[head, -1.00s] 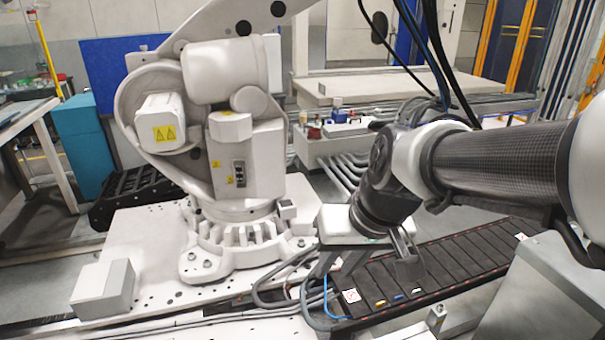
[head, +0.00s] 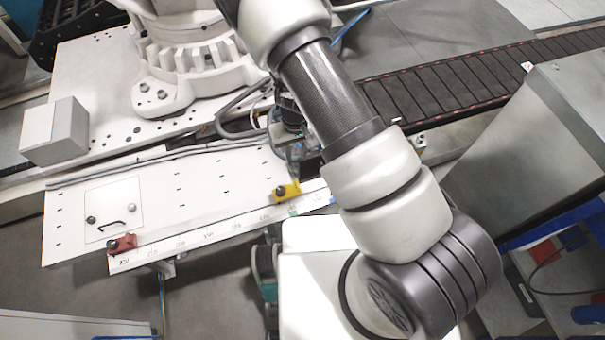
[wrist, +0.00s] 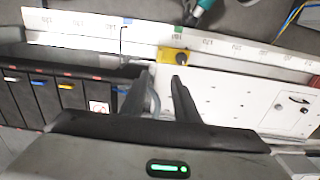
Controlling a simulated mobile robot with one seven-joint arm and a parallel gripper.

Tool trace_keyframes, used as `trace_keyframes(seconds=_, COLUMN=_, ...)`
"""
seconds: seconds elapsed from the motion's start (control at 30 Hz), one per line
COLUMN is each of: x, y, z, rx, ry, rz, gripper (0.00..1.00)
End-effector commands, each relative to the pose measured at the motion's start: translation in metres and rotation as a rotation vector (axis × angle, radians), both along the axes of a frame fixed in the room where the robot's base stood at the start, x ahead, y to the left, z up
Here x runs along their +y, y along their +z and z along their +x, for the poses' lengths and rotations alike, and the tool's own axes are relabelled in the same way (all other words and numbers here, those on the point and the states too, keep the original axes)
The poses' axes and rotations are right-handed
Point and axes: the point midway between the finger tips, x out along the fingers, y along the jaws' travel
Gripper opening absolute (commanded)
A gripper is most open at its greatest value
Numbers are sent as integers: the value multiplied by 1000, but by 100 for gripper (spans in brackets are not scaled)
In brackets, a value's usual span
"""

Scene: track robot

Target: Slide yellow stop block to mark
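The yellow stop block (head: 287,190), with a black knob, sits on the white numbered scale (head: 215,230) along the white plate's front edge. In the wrist view the yellow block (wrist: 171,56) lies beyond my fingertips. A green mark (wrist: 178,30) on the scale is beside the block, and a blue mark (wrist: 127,21) is farther left. My gripper (wrist: 162,80) is open, with nothing between its fingers, and is apart from the block. In the head view my arm hides most of the gripper.
A red block (head: 122,244) sits at the scale's left end. The white plate (head: 165,190) has holes and a small handle; cables run along its back edge. A dark slatted track (head: 470,80) and a grey cabinet (head: 520,150) are at right.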

Motion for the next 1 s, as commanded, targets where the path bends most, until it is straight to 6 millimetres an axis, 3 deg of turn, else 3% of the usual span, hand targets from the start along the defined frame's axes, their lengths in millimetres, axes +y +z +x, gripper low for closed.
trace_keyframes(seconds=0.17, x=-1, y=-21, z=-1, rx=2, ry=1, rz=-4, gripper=28)
trace_keyframes(seconds=0.7, x=-1, y=-135, z=-1, rx=3, ry=1, rz=-4, gripper=28)
trace_keyframes(seconds=1.0, x=-1, y=-171, z=-1, rx=2, ry=2, rz=-3, gripper=28)
